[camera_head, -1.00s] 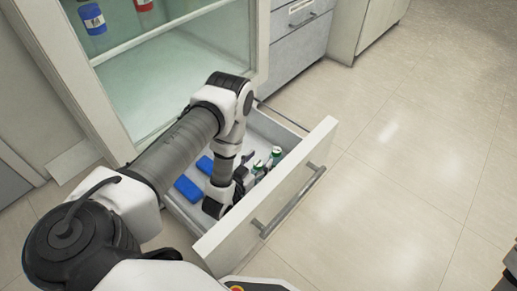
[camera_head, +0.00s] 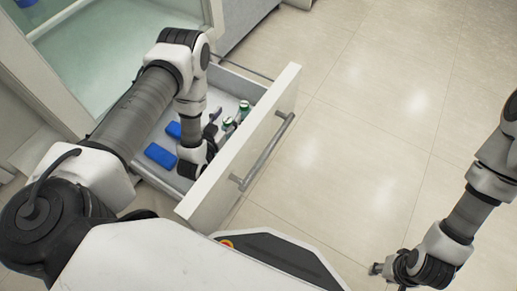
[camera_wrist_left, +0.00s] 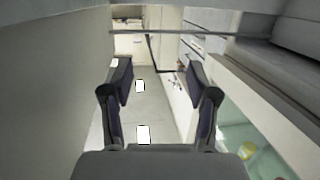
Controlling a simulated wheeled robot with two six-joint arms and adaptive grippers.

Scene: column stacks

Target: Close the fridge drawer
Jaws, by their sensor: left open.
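The fridge drawer (camera_head: 205,198) is pulled out, with its pale front panel and grey bar handle (camera_head: 265,152) facing the lower right. My left arm reaches over it from the left. My left gripper (camera_head: 211,131) is down inside the drawer, close behind the front panel; I cannot tell whether it touches. In the left wrist view its two dark fingers (camera_wrist_left: 158,95) stand apart with nothing between them. My right gripper (camera_head: 384,269) is over the floor at the lower right, away from the drawer; its fingers are too small to read.
Inside the drawer lie two blue boxes (camera_head: 160,155) and two green-capped vials (camera_head: 227,124) near my left gripper. The fridge compartment (camera_head: 95,45) is behind the drawer, with grey cabinets (camera_head: 245,20) beside it. The tiled floor (camera_head: 350,130) in front is clear.

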